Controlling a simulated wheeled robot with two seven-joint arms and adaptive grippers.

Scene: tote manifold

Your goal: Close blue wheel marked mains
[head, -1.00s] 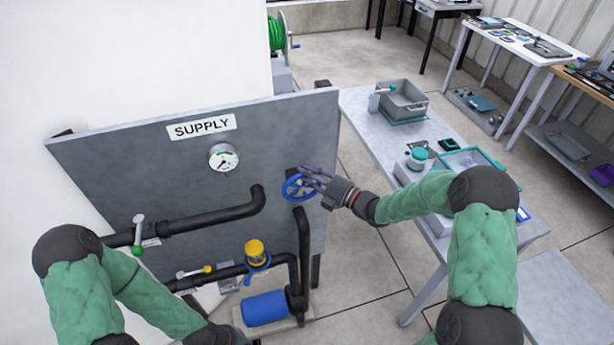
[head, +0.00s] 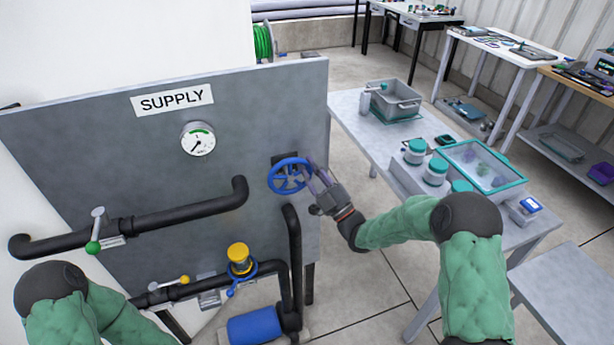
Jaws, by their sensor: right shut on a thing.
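The blue wheel (head: 288,176) is mounted at the right part of the grey panel marked SUPPLY, above a black pipe end. No mains label is readable on it in this view. My right gripper (head: 311,180) is at the wheel's right side, shut on its rim, with its fingers covering part of that edge. My left arm shows at the lower left, but its gripper is outside the picture.
The grey panel (head: 90,140) carries a gauge (head: 198,139), black pipes, a green-knobbed lever (head: 93,246), a yellow-knobbed lever (head: 184,280) and a yellow-capped fitting (head: 239,253). A blue pump (head: 255,326) sits below. A table (head: 347,106) with jars and a bin stands right.

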